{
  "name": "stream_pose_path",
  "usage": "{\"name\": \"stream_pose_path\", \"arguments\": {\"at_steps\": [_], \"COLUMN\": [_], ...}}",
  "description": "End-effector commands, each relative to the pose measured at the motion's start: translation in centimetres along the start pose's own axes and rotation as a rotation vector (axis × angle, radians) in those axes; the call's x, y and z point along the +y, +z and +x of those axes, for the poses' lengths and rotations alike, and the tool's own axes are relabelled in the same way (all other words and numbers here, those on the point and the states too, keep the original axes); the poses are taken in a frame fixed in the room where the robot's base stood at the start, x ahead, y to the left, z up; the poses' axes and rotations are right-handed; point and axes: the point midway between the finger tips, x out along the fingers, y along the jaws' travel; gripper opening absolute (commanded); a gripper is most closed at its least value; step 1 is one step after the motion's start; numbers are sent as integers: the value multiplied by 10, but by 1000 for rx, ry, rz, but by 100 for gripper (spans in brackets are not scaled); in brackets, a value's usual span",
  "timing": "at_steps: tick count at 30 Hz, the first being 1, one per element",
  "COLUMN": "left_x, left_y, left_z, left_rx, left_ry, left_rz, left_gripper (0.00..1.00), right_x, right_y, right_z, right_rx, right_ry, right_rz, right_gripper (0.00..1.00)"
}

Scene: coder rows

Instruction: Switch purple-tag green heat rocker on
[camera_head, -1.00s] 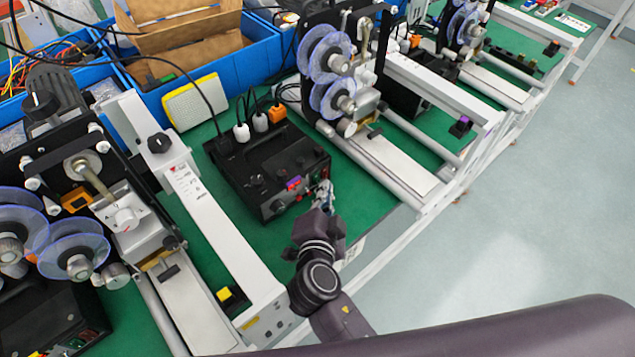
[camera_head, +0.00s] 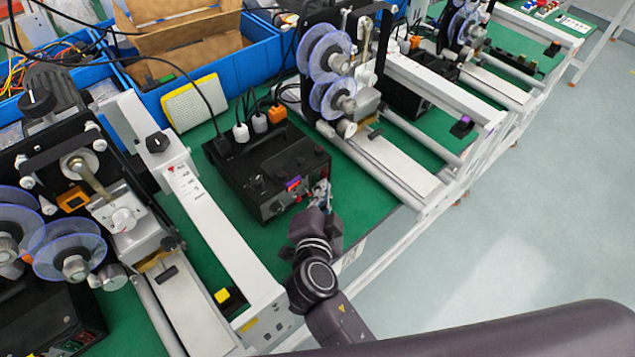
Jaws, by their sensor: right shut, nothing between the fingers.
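A black control box (camera_head: 262,172) stands on the green mat between two reel machines. A small purple tag (camera_head: 293,184) is on its front face, with a small red part just below it. My right gripper (camera_head: 323,192) is shut and empty, its tips at the right end of that front face. Whether the tips touch the box I cannot tell. The green rocker is not clearly visible on this face; the gripper may cover part of it. My left gripper is not in view.
Another black box (camera_head: 45,318) with small red and green rockers is at the lower left. Reel machines with white rails (camera_head: 215,225) flank the middle box. Blue bins (camera_head: 240,55) and a yellow-edged sponge (camera_head: 196,102) stand behind. The floor at the right is clear.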

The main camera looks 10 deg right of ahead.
Motion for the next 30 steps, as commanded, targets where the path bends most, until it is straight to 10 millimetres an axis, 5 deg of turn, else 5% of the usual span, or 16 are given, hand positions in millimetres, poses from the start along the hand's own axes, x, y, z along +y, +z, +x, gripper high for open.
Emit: {"name": "stream_pose_path", "arguments": {"at_steps": [30], "left_x": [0], "left_y": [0], "left_z": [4], "left_rx": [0], "left_ry": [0], "left_rz": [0], "left_gripper": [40], "right_x": [7], "right_y": [-8], "right_z": [-10], "right_rx": [0], "right_ry": [-1], "right_rz": [0], "right_gripper": [0]}}
